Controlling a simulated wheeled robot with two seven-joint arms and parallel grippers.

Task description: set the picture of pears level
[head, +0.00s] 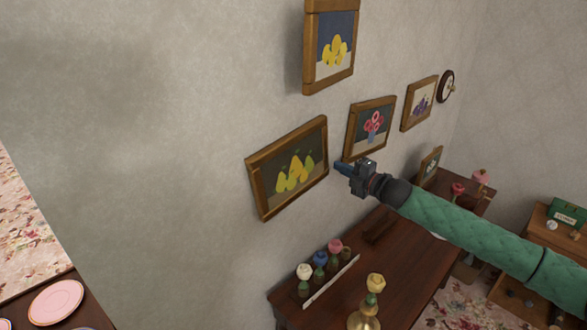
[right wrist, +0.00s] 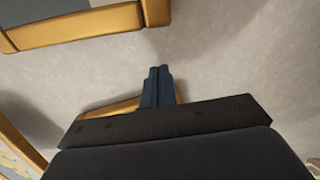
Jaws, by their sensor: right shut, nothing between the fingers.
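The picture of pears (head: 296,172), yellow-green pears in a wooden frame, hangs on the grey wall in the head view. It looks tilted, its left side lower than its right, compared with the flower picture beside it. My right gripper (head: 343,168) is shut and empty, just right of the pear picture's lower right corner. I cannot tell whether it touches the frame or the wall. In the right wrist view its closed blue fingers (right wrist: 155,85) point at bare wall, with gold frame parts around; which pictures these are is unclear. My left gripper is out of view.
The wall left of the pears is bare.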

